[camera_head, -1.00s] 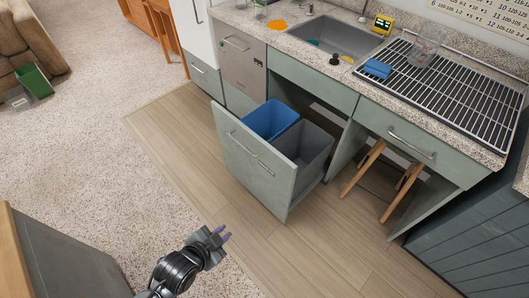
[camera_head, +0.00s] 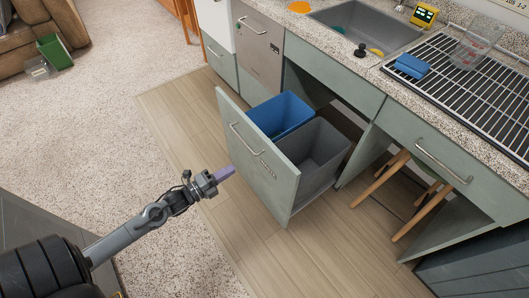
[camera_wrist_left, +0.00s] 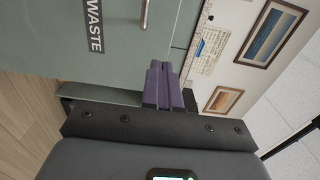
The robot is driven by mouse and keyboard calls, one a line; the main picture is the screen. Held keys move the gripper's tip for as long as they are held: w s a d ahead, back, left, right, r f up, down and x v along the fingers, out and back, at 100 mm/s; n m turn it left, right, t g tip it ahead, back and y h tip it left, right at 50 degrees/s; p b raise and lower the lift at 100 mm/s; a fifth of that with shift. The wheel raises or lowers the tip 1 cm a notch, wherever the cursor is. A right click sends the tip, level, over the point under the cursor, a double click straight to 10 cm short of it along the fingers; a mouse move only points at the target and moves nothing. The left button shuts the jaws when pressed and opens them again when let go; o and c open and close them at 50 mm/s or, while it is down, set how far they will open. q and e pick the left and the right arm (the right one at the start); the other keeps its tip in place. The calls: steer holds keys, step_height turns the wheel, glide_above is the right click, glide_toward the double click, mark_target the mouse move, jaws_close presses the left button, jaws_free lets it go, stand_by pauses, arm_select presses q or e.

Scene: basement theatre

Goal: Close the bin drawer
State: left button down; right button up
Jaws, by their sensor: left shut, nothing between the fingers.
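The bin drawer (camera_head: 262,160) is pulled out from the counter, with its grey-green front and metal handle facing my left arm. A blue bin (camera_head: 283,113) and a grey bin (camera_head: 318,150) stand inside it. My left gripper (camera_head: 225,174) is shut and empty, in front of the drawer front near its lower left part. In the left wrist view its purple fingers (camera_wrist_left: 160,85) are together, and the drawer front (camera_wrist_left: 120,65) with a "WASTE" label and part of the handle shows beyond them. Whether the fingertips touch the front I cannot tell. My right gripper is not in view.
The counter with a sink (camera_head: 365,38), a black drying rack (camera_head: 470,85) and a blue sponge (camera_head: 411,66) is above the drawer. A wooden stool (camera_head: 410,195) stands under the counter at right. The wood floor left of the drawer is clear.

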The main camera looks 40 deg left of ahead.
mark_target(266, 147)
arm_select(q)
steer(key=x, duration=1.3)
steer(key=shift+w+r, duration=0.15)
steer(key=shift+w, duration=0.15)
steer(key=shift+w, duration=0.1)
